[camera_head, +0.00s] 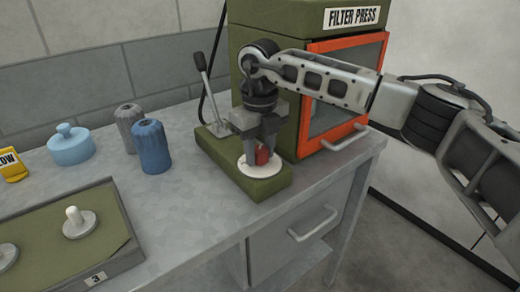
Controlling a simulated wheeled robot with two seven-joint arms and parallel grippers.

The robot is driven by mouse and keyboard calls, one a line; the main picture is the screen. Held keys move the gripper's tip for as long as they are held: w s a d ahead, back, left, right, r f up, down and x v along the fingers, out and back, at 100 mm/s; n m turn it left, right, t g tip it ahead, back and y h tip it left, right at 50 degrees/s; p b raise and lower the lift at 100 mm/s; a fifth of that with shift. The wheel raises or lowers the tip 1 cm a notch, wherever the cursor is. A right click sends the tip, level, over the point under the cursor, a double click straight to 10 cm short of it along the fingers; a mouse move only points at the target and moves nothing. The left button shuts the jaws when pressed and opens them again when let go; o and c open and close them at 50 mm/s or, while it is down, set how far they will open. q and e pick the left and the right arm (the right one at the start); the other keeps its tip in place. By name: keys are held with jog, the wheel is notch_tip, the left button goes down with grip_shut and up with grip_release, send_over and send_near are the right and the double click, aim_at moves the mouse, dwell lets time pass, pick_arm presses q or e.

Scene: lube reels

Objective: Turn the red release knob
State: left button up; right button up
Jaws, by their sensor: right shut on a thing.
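The red release knob (262,155) sits on a round white plate (248,170) on the green base (262,188) of the filter press. My right gripper (260,150) points down over the plate, its fingers around the red knob and shut on it. The fingers hide most of the knob, so its turn angle cannot be told. My right arm comes in from the right, across the front of the press. My left gripper is not in view.
The green filter press (265,22) has an orange-framed door (345,75) behind my arm. A lever (208,90) stands left of the gripper. Grey (128,125) and blue (152,145) ribbed cylinders, a light blue lidded pot (71,145) and a green tray (110,218) stand on the left.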

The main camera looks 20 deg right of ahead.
aim_at(260, 149)
jog(key=shift+w+r, duration=0.1)
jog(key=shift+r, duration=0.05)
jog(key=o, duration=1)
notch_tip(260, 149, up, 16)
jog(key=shift+b, duration=0.4)
